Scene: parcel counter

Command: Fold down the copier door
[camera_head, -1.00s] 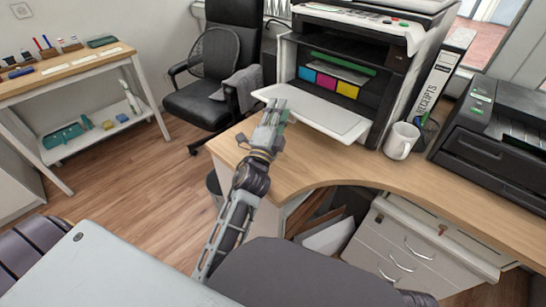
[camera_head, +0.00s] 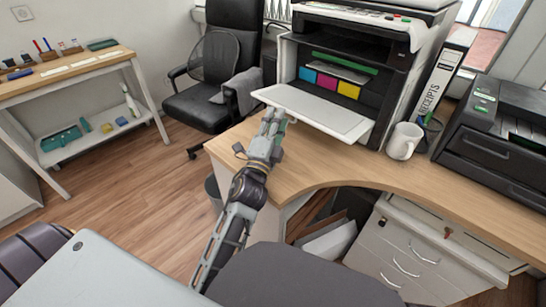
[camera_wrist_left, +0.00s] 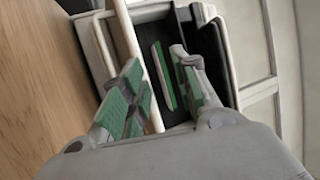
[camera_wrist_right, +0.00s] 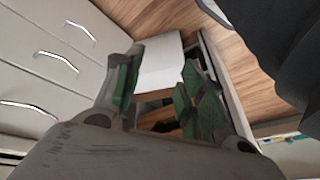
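The copier (camera_head: 400,75) stands on the wooden desk, its front open on colored cartridges. Its white copier door (camera_head: 315,110) is folded out and looks nearly flat above the desk. My left gripper (camera_head: 272,122) is just below and in front of the door's near left edge; I cannot tell whether it touches. In the left wrist view the left gripper (camera_wrist_left: 157,60) has its green-padded fingers apart, with a thin pale panel, probably the door edge-on, near the left finger. My right gripper shows only in the right wrist view (camera_wrist_right: 160,65), open and empty, facing drawers and floor.
A white mug (camera_head: 403,141), a receipts binder (camera_head: 440,80) and a black printer (camera_head: 500,135) stand right of the copier. An office chair (camera_head: 215,70) is behind at left. The desk's front strip (camera_head: 300,165) is clear.

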